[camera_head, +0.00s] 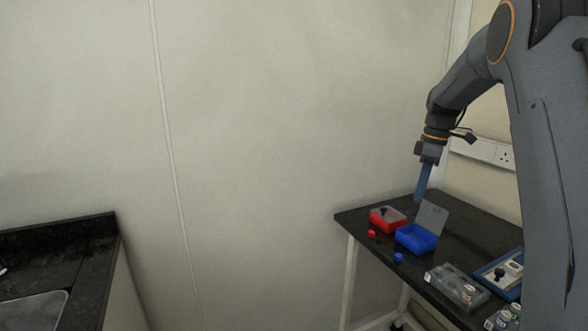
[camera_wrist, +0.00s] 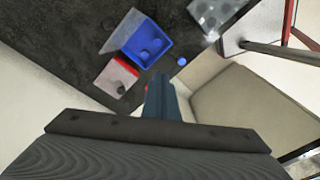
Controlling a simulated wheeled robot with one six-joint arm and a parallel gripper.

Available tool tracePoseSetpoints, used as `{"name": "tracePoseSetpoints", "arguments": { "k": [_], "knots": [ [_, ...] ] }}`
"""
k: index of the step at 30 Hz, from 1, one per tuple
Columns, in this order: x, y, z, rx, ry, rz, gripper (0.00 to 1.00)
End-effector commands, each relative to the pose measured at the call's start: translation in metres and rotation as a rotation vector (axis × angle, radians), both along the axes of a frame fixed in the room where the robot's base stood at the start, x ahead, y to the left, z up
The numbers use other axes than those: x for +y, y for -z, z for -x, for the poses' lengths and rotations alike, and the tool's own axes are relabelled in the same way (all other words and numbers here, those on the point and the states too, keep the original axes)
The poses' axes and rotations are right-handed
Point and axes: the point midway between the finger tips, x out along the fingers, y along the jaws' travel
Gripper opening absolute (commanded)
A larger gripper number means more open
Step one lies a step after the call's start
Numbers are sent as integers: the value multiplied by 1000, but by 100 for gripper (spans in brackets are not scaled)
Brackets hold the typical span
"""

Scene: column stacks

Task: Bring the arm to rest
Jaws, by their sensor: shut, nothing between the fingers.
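My arm reaches in from the right in the head view. My gripper (camera_head: 422,184) points down above the far end of the dark table, with its blue-grey fingers shut and nothing between them. In the wrist view my gripper (camera_wrist: 160,80) shows as one closed bar at the middle. In the head view the fingertips are close to the upright grey lid of the blue box; whether they touch cannot be told.
The dark table (camera_head: 470,222) holds a red box (camera_head: 376,221), a blue box (camera_head: 416,244) with an open lid (camera_head: 433,217), small red (camera_head: 371,234) and blue (camera_head: 398,257) pieces, a clear tray (camera_head: 446,284) and a blue-framed tray (camera_head: 484,275). A dark counter (camera_head: 95,262) stands left.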

Motion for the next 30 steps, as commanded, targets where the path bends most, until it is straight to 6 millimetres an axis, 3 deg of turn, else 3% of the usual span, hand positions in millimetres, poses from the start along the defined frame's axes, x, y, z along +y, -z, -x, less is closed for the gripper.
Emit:
{"name": "tracePoseSetpoints", "arguments": {
  "k": [1,8,15,24,30],
  "knots": [
    [15,2,14,9,52,6,0],
    [69,24,81,39,323,39,0],
    [116,52,169,56,598,69,0],
    [156,90,292,63,916,92,0],
    [167,105,342,62,1037,95,0]
  ]
}}
